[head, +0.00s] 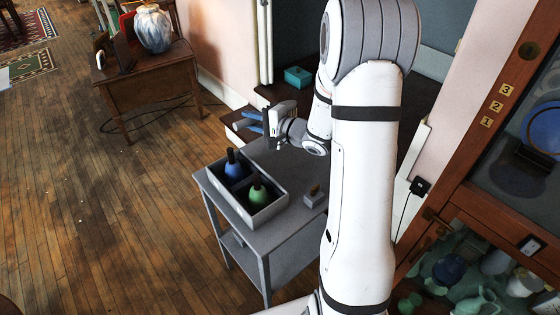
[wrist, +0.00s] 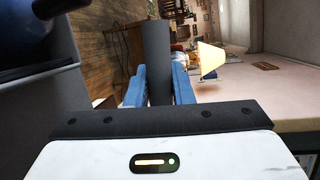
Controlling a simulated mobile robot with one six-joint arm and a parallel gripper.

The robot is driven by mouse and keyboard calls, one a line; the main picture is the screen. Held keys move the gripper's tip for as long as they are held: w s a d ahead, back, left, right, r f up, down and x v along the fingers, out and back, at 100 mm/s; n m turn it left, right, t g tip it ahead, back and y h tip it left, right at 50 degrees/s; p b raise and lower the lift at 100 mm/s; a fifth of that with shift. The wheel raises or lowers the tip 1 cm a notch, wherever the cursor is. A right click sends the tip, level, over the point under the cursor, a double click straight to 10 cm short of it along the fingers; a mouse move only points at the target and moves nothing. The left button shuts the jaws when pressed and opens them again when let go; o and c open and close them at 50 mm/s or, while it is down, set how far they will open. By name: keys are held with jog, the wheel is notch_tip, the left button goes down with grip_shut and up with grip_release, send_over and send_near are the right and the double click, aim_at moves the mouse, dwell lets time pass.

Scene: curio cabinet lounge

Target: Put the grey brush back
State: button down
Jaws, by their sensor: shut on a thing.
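My gripper (head: 250,121) is over the back edge of the grey side table, its blue fingers pointing left. In the wrist view the fingers (wrist: 158,86) are closed on a plain dark grey bar (wrist: 156,60), which I take to be the grey brush; its far end shape cannot be told. The brush cannot be made out in the head view. A grey divided tray (head: 268,217) stands on the table in front of my gripper. It holds a blue bottle (head: 235,168) and a green bottle (head: 257,193), both with dark tops.
A small grey block with a brown top (head: 314,196) sits right of the tray on the side table (head: 285,243). A teal box (head: 298,76) lies behind my gripper. A glass-fronted wooden cabinet (head: 490,215) stands at right. A desk with a vase (head: 153,28) stands at left; floor between is clear.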

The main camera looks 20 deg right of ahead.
jog(key=shift+s+f, duration=0.15)
jog(key=shift+f, duration=0.35)
notch_tip(320, 180, down, 9)
jog(key=shift+f+b, duration=0.1)
jog(key=shift+b, duration=0.95)
jog(key=shift+f, duration=0.2)
jog(key=c, duration=1.3)
grip_release()
jog(key=shift+o, duration=0.2)
